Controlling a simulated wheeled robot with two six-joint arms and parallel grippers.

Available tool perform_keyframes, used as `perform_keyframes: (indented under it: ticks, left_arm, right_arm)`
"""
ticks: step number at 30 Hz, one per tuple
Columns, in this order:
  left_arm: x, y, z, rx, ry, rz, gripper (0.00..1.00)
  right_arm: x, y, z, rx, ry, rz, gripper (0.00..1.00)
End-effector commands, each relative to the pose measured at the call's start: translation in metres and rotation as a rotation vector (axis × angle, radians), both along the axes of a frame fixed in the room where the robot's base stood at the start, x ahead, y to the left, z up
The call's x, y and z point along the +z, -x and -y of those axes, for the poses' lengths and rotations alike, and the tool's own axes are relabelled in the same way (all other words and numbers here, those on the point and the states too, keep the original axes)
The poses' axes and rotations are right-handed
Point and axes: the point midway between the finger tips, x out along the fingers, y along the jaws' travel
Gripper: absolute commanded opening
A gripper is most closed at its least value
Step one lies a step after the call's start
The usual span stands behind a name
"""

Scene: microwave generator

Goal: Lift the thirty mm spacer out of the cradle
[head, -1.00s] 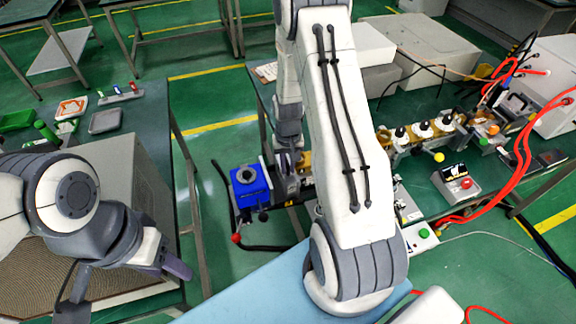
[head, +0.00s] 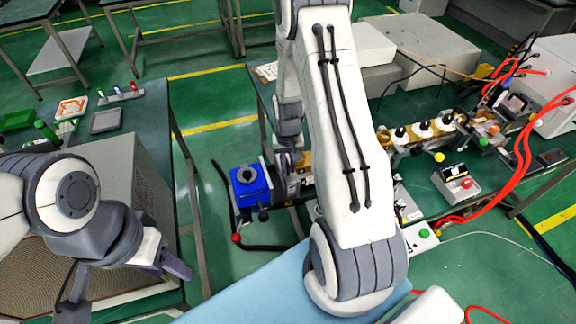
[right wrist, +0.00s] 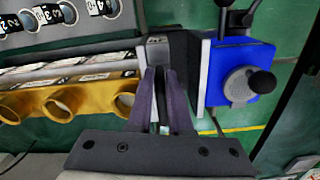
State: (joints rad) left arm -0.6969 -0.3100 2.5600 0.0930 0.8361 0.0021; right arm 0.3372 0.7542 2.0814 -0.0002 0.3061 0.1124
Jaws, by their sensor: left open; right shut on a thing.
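In the right wrist view my right gripper (right wrist: 160,75) is shut on a small grey piece (right wrist: 156,48), taken to be the thirty mm spacer; its marking is too small to read. It sits between the gold tube and a dark block beside the blue box. The fingertips cover much of it, and its cradle cannot be clearly made out. In the head view my right gripper (head: 290,186) is beside the blue box, partly hidden by my arm. My left gripper (head: 176,265) is open and empty at the lower left, far from the spacer.
The blue box (right wrist: 236,76) with a black knob stands close right of my right gripper. The gold tube (right wrist: 70,102) with round openings runs left. A grey rack (right wrist: 60,22) holds several labelled round parts. A control box (head: 456,182) and red cables (head: 522,150) lie right.

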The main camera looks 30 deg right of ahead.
Motion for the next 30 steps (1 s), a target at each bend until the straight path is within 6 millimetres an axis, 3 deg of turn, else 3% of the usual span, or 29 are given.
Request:
perform_keyframes:
  ticks: [29,30]
  left_arm:
    - [0.001,0.0,0.0,0.0,0.0,0.0,0.5]
    - [0.001,0.0,0.0,0.0,0.0,0.0,0.5]
  right_arm:
    - [0.001,0.0,-0.016,-0.014,0.0,0.001,0.0]
    - [0.001,0.0,-0.016,-0.014,0.001,0.002,0.24]
